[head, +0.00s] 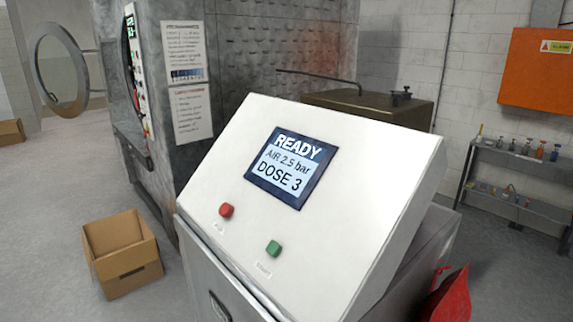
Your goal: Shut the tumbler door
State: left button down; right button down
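The tumbler door (58,68) is a round grey metal ring with a glass pane at the upper left. It stands swung open, out to the left of the large grey metal washer (235,55). The washer's front faces left and is seen at a steep angle, so its door opening is mostly hidden. Neither of my grippers shows in the head view.
A white control console (330,150) with a screen, a red button (226,210) and a green button (273,247) fills the middle. An open cardboard box (122,252) sits on the floor at left. A bottle shelf (515,165) stands at right. Floor (50,185) below the door is clear.

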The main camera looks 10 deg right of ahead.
aim_at(43, 30)
jog(key=u, duration=0.2)
jog(key=i+j+u, duration=0.1)
jog(key=j, duration=0.25)
jog(key=i+j, duration=0.1)
jog(key=j, duration=0.25)
jog(key=j+u, duration=0.15)
jog(key=j, duration=0.25)
jog(key=i+j+u, duration=0.25)
jog(key=i, duration=0.35)
jog(key=i+j+u, duration=0.2)
jog(key=i, duration=0.45)
jog(key=i+j+u, duration=0.25)
jog(key=i, duration=0.4)
jog(key=i+j+u, duration=0.1)
jog(key=i+u, duration=0.15)
jog(key=i, duration=0.5)
jog(key=i+u, duration=0.25)
jog(key=i, duration=0.55)
jog(key=i+l+u, duration=0.3)
jog(key=i, duration=0.45)
jog(key=i+l+z, duration=0.1)
jog(key=i+z, duration=0.15)
jog(key=i, duration=0.5)
jog(key=i+z, duration=0.3)
jog(key=i, duration=0.5)
jog(key=i+j+z, duration=0.25)
jog(key=i, duration=0.5)
jog(key=i+z, duration=0.1)
jog(key=i, duration=4.55)
